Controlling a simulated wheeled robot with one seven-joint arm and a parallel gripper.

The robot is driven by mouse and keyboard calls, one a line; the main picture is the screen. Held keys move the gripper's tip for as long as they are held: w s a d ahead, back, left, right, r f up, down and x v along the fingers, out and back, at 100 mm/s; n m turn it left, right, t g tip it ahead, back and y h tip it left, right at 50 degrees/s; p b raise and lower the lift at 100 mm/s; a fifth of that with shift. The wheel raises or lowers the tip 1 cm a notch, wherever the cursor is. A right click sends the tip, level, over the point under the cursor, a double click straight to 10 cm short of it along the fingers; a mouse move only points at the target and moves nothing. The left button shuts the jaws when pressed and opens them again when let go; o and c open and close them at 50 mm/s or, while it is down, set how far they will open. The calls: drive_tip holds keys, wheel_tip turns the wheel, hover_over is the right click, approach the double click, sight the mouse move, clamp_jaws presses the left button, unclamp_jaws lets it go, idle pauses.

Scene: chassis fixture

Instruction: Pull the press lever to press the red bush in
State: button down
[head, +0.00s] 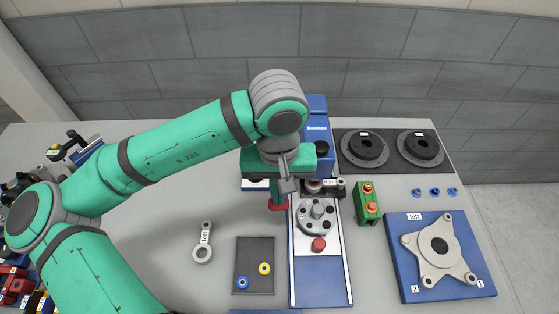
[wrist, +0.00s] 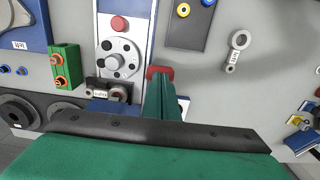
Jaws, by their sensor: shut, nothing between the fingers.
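The press (head: 316,112) is a blue column on a long blue base, partly hidden by my arm. A small labelled link lies in a dark holder (head: 335,188) at its foot; the holder also shows in the wrist view (wrist: 98,90). I cannot make out a red bush there, and I cannot pick out the press lever. My gripper (head: 277,207) points down just left of the press base, its fingers together and empty. In the wrist view, its red tips (wrist: 160,73) stand beside the base's edge. Contact with any part of the press cannot be told.
On the base sit a grey round fixture (head: 317,217) and a red knob (head: 318,243). A dark tray (head: 254,266) holds a yellow and a blue ring. A loose link (head: 204,243) lies left. A green block (head: 367,203) and a blue plate (head: 407,278) stand right.

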drive_tip(key=shift+f, duration=0.3)
drive_tip(key=shift+w+f, duration=0.15)
drive_tip(key=shift+f, duration=0.5)
idle(0.5)
drive_tip(key=shift+w+f, duration=0.2)
drive_tip(key=shift+f, duration=0.45)
drive_tip(key=shift+w+f, duration=0.25)
drive_tip(key=shift+f, duration=0.15)
idle(0.3)
